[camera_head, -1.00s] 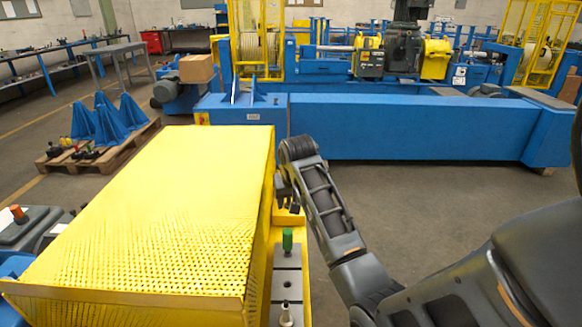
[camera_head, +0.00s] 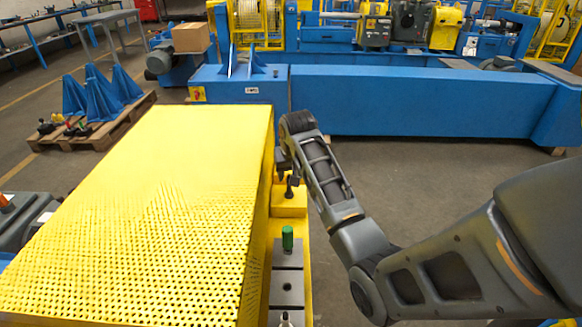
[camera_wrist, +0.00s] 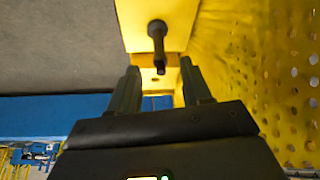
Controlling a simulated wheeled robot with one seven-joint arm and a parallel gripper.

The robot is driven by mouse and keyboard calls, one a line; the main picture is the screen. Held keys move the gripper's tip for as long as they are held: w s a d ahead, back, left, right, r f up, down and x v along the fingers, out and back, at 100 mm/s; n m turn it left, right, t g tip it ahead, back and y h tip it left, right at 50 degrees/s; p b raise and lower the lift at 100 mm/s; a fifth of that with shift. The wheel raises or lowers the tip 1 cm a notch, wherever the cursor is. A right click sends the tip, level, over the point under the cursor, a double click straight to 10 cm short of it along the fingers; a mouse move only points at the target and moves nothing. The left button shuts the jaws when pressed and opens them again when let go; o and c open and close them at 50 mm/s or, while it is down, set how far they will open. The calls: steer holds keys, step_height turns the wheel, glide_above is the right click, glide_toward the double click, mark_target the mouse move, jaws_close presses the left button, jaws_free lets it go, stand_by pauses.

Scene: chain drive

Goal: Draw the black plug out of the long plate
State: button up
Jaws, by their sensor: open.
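The black plug (camera_head: 290,188) stands upright at a yellow ledge (camera_head: 290,207) beside the big yellow perforated box. In the wrist view the black plug (camera_wrist: 157,42) shows as a dark rounded piece with a stem, in front of a yellow surface. My gripper (camera_head: 281,170) is close to the plug in the head view, partly behind my arm. In the wrist view my gripper (camera_wrist: 161,80) is open, its two fingers apart, with the plug beyond and between them, not clasped. A grey plate (camera_head: 286,262) with a green plug (camera_head: 287,238) lies nearer along the same side.
The yellow perforated box (camera_head: 150,210) rises close on the left of my gripper. A long blue machine bed (camera_head: 420,108) stands behind. The grey floor (camera_head: 420,190) right of my arm is clear.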

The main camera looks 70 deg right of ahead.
mark_target(289, 191)
steer(key=shift+x, duration=2.4)
steer(key=shift+c, duration=0.4)
jaws_close()
